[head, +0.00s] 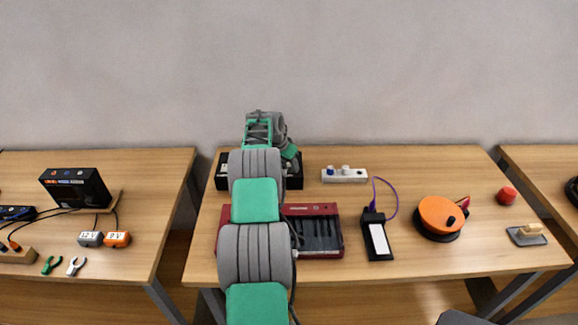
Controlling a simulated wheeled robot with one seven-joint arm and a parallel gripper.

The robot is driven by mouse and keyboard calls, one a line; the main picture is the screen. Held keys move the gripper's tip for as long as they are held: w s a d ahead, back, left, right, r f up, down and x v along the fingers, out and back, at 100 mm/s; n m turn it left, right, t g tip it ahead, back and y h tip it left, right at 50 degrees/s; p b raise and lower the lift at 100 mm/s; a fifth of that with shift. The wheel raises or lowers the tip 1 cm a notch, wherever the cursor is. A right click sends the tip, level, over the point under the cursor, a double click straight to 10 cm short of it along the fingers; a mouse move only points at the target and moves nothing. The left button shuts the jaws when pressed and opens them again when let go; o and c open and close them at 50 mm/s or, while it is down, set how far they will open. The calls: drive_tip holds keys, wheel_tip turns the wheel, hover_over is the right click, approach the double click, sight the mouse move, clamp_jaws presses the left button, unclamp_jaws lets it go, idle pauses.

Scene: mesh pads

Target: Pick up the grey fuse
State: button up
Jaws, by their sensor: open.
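My arm reaches up the middle of the head view, over the centre table. My gripper (292,162) is at its far end, low over a black tray (222,182) at the back left of the table. It is open; its fingertips are small and hard to make out against the tray. I cannot pick out a grey fuse with certainty. The arm hides much of the tray and what lies in it. A pale block (357,176) right of the tray carries a blue piece (330,170) and a whitish-grey piece (346,168), too small to identify.
A dark red case (333,211) lies partly under my arm. Side tables stand left and right across gaps.

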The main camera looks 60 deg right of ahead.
clamp_jaws()
idle(0.5)
